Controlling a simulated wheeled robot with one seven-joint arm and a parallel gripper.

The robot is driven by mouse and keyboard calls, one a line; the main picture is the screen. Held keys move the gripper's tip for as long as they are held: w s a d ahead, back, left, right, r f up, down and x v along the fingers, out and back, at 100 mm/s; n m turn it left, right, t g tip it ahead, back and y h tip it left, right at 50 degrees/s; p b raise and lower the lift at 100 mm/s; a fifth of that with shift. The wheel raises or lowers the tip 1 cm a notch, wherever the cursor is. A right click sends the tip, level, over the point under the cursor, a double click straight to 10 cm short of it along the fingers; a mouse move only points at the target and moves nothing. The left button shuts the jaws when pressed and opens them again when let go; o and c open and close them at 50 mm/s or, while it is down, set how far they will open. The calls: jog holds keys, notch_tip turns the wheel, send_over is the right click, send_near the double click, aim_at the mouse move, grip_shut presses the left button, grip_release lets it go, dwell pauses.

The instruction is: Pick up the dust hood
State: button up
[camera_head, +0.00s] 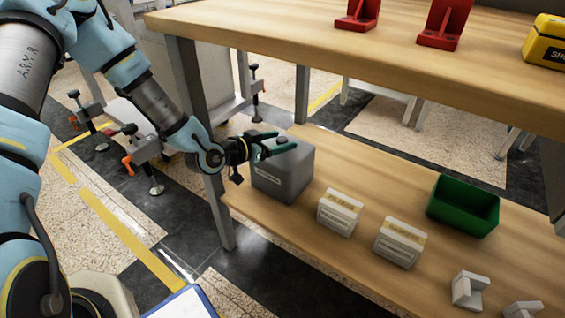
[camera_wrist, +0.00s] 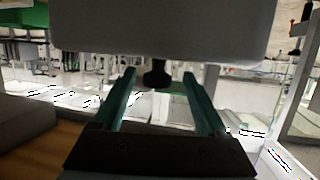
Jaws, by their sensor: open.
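The dust hood, a grey box (camera_head: 285,178) with a pale label on its front and a small dark knob on top, stands upright on the lower shelf (camera_head: 250,205) near its left end. My gripper (camera_head: 284,143) reaches in from the left at the height of the hood's top. Its green fingers are open. In the wrist view the grey hood (camera_wrist: 165,28) fills the top and its dark knob (camera_wrist: 157,76) points down between the two fingers (camera_wrist: 159,72). A gap shows on both sides of the knob. The hood's far side is hidden.
The upper tabletop (camera_head: 250,35) overhangs the shelf and carries two red brackets (camera_head: 357,15) and a yellow case (camera_head: 545,42). Right of the hood stand two white labelled boxes (camera_head: 340,212), a green bin (camera_head: 463,206) and white blocks (camera_head: 470,290). A table leg (camera_head: 218,205) stands beside my arm.

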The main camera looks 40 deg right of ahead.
aim_at(289, 139)
jog(key=x, duration=0.4)
jog(key=shift+s+b, duration=0.15)
jog(key=shift+b, duration=0.25)
jog(key=shift+c, duration=0.3)
grip_shut()
dwell(0.7)
